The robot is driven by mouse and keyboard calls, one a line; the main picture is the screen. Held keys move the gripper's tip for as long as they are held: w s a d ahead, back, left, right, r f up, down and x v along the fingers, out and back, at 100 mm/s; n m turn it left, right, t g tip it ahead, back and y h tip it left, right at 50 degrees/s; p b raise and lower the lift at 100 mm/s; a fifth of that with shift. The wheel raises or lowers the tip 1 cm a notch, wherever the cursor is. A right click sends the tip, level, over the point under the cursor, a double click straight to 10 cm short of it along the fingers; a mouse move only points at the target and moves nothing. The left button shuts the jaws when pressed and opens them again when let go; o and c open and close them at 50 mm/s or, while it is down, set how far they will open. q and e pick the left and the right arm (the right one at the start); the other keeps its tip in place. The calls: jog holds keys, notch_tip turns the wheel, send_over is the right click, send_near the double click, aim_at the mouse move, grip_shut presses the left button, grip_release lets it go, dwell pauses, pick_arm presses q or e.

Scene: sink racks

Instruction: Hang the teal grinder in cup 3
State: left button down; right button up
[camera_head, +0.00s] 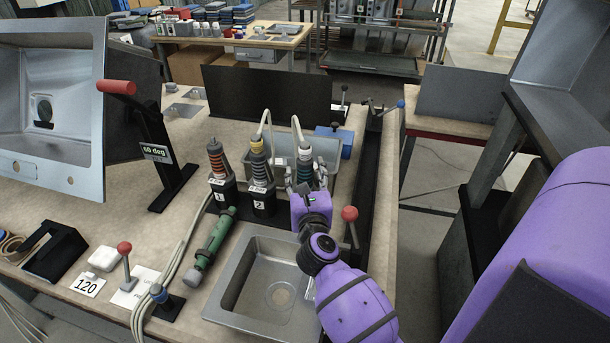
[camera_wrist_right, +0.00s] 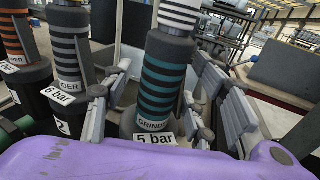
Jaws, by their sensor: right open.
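The teal-striped grinder (camera_head: 305,165) stands upright at the right end of the row of cups. In the right wrist view the teal grinder (camera_wrist_right: 163,85) shows dark with teal rings, a white top and a "5 bar" label. My right gripper (camera_head: 306,178) is open, with its fingers on either side of the grinder; whether they touch it I cannot tell. Cup 3 and the grinder's lower end are mostly hidden behind my gripper and arm, so I cannot tell how deeply it sits. My left gripper is not in view.
A green tool (camera_head: 212,245) lies left of the metal sink (camera_head: 238,290). A red-knobbed lever (camera_head: 350,214) stands right of my gripper.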

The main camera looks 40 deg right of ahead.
aim_at(305, 145)
jog(key=shift+f, duration=0.15)
notch_tip(305, 145, up, 10)
jog(key=shift+r, duration=0.15)
dwell(0.8)
